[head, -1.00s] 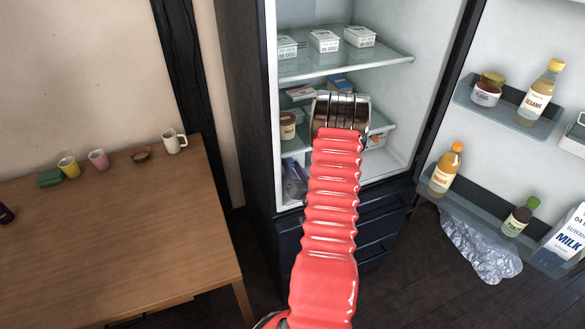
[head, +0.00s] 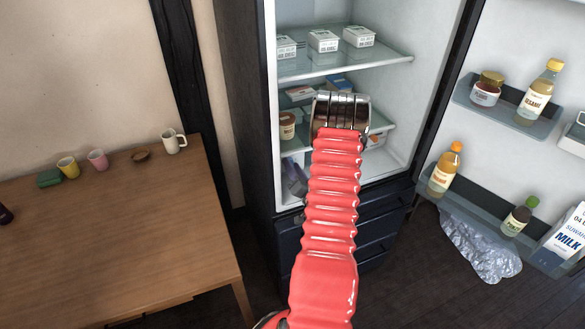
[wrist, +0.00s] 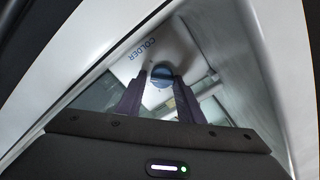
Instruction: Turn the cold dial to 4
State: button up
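The cold dial (wrist: 162,74) is a small round blue knob on a pale panel inside the fridge in the wrist view. The word COLDER (wrist: 145,50) is printed beside it, upside down. No number on the dial is readable. My gripper (wrist: 161,79) has its two dark fingers on either side of the dial, and the gap at the tips matches the dial's width. It looks shut on the dial, though the contact is hard to see. In the head view my red arm reaches into the open fridge (head: 247,110) and hides the dial and my gripper.
Glass shelves (head: 345,62) hold several small white boxes. A tub (head: 288,125) stands on a lower shelf. The open door at right holds bottles, a jar (head: 487,88) and a milk carton (head: 568,240). A wooden table (head: 110,235) with cups stands at left.

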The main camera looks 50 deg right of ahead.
jog(key=o, duration=0.3)
jog(key=shift+s+a, duration=0.1)
jog(key=v, duration=1.3)
jog(key=shift+s+a, duration=0.15)
jog(key=shift+s, duration=0.05)
jog(key=shift+f, duration=0.1)
